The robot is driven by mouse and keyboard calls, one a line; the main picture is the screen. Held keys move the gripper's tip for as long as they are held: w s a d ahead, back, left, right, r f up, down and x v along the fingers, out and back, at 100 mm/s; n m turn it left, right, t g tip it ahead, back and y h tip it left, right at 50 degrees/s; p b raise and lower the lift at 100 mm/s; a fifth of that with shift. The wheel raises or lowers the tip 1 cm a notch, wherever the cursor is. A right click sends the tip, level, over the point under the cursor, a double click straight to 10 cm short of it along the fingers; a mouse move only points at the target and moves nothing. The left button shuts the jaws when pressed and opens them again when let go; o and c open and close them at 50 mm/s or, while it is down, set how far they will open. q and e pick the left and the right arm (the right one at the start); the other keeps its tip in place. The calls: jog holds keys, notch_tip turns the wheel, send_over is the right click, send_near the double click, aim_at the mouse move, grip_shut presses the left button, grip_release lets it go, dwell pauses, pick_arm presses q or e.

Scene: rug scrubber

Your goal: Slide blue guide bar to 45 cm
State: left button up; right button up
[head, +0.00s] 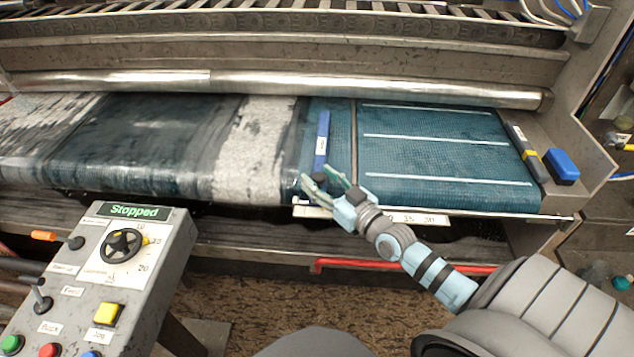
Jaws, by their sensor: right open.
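The blue guide bar (322,135) stands across the teal belt (435,150), near the belt's middle, with a white label on its side. A dark knob (320,182) shows at its near end. My right gripper (317,172) is open at this near end, its fingers on either side of the knob. I cannot tell whether they touch it. A white scale strip (420,218) with numbers runs along the belt's front edge. My gripper and wrist hide part of the strip, and the bar's reading cannot be made out. My left gripper is not in view.
A control panel (125,255) with a dial and a "Stopped" display stands at lower left. A red rod (400,265) runs below the belt. A metal roller (280,87) spans the back. A blue block (562,166) sits at right. The belt right of the bar is clear.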

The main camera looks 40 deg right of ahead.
jog(key=shift+w+r, duration=0.1)
jog(key=shift+w, duration=0.45)
jog(key=shift+c, duration=0.6)
grip_shut()
